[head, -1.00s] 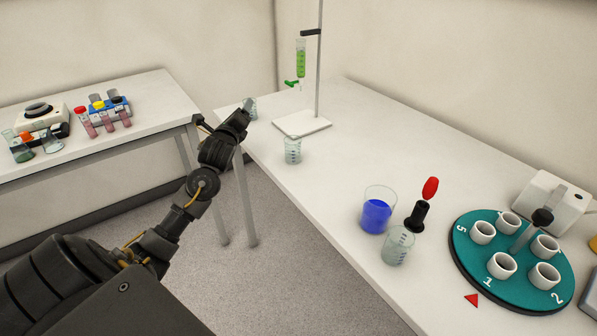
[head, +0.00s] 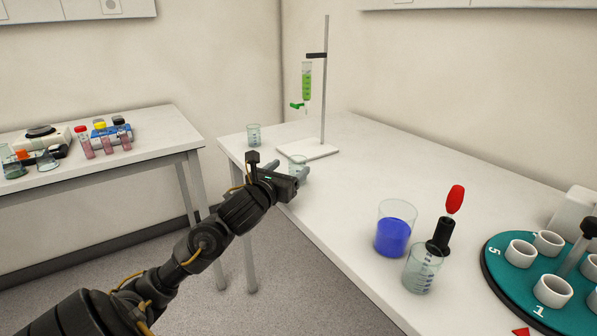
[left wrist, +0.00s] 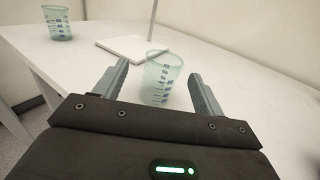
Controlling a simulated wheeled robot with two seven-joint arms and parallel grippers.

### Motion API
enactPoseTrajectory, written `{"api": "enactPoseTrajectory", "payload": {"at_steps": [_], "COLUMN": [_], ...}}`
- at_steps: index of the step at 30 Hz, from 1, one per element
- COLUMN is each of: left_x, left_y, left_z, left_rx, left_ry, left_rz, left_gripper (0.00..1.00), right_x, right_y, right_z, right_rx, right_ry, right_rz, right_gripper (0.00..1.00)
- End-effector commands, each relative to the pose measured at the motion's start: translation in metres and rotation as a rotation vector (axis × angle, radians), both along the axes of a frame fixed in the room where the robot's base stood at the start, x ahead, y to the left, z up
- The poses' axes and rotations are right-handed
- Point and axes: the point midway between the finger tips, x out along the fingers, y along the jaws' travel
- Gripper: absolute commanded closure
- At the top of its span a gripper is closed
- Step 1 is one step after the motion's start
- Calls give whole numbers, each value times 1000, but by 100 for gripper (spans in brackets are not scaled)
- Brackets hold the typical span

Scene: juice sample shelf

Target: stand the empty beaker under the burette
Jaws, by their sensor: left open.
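The burette (head: 307,82), holding green liquid, hangs on a stand whose white base (head: 310,149) sits on the right-hand bench. An empty beaker (head: 297,163) stands in front of the base; in the left wrist view this beaker (left wrist: 163,76) is upright between the fingertips. My left gripper (head: 289,175) is open around or just short of it; contact cannot be told. A second empty beaker (head: 253,135) stands left of the base and also shows in the left wrist view (left wrist: 57,23). A third clear beaker (head: 421,270) stands nearer. My right gripper is not in view.
A beaker of blue liquid (head: 394,230), a black holder with a red-topped item (head: 441,235) and a teal carousel (head: 497,278) with white cups stand on the bench's near right. A side bench (head: 150,140) with tubes and flasks is at left.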

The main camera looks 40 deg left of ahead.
Motion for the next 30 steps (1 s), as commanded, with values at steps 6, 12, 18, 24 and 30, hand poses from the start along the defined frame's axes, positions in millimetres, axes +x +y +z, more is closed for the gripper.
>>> {"api": "enactPoseTrajectory", "payload": {"at_steps": [6, 12, 18, 24, 30], "left_x": [14, 27, 56, 66, 65], "left_y": [3, 4, 9, 11, 11], "left_z": [0, 0, -1, -2, -2], "left_rx": [0, -3, -2, -1, -1], "left_ry": [0, 0, 0, 0, 0], "left_rz": [-1, 1, 0, -1, -1], "left_gripper": [30, 30, 30, 30, 35], "right_x": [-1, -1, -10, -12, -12], "right_y": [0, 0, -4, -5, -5], "right_z": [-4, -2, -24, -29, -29], "right_rx": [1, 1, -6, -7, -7], "right_ry": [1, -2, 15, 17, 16], "right_rz": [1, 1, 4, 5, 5], "right_gripper": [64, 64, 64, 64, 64]}}
